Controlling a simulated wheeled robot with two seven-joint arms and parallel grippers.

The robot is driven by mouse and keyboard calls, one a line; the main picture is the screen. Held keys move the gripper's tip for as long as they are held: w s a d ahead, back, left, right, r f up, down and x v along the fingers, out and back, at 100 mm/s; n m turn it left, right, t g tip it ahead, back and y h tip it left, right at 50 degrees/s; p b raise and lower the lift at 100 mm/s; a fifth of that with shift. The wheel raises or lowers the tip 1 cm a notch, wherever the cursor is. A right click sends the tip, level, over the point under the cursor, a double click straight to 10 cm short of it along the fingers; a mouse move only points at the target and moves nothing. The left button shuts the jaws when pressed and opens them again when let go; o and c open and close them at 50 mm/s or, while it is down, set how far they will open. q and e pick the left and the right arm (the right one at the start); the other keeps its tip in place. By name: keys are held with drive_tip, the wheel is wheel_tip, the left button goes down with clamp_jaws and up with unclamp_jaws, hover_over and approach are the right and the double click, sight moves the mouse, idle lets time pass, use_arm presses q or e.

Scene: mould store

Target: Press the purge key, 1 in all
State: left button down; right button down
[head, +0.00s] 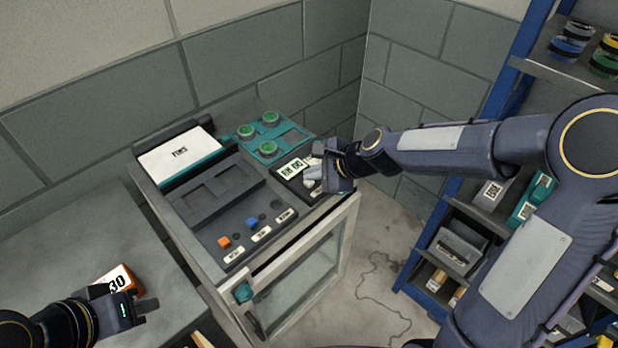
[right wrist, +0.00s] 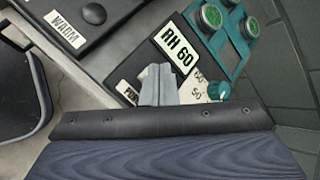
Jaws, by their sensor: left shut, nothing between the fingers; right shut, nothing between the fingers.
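A small dark panel (head: 286,171) with an RH 60 display sits at the right end of the machine's top; it also shows in the right wrist view (right wrist: 125,72). A label beginning "PUR" (right wrist: 127,93) is partly covered by my right fingertips, and the key beside it is hidden behind them. My right gripper (head: 313,180) is shut and empty over this panel, its fingers also seen in the right wrist view (right wrist: 158,84). I cannot tell whether they touch the key. My left gripper (head: 146,304) is shut and empty, low at the left.
A teal knob (right wrist: 218,90) with a number scale is close beside the right fingers. Orange (head: 224,241) and blue (head: 252,221) keys lie along the machine's front. Green round gauges (head: 268,148) stand behind the panel. A blue-framed shelf (head: 485,125) is at the right.

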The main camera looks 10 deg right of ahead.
drive_tip(key=shift+r, duration=0.45)
wheel_tip(320, 180, up, 5)
drive_tip(key=p, duration=0.5)
idle(0.6)
drive_tip(key=s+d+r+n+h, duration=0.1)
drive_tip(key=s+d+r+n, duration=0.15)
drive_tip(key=s+n, duration=0.2)
drive_tip(key=s+d+r+n, duration=0.2)
drive_tip(key=s+r+n, duration=0.15)
drive_tip(key=s, duration=0.25)
drive_tip(key=s+d+n+h, duration=0.1)
drive_tip(key=s+n, duration=0.3)
drive_tip(key=s, duration=0.4)
drive_tip(key=s+d+f+n+g, duration=0.1)
drive_tip(key=s+d+n, duration=0.3)
drive_tip(key=s, duration=0.4)
drive_tip(key=shift+s+f+h, duration=0.15)
drive_tip(key=shift+h, duration=0.25)
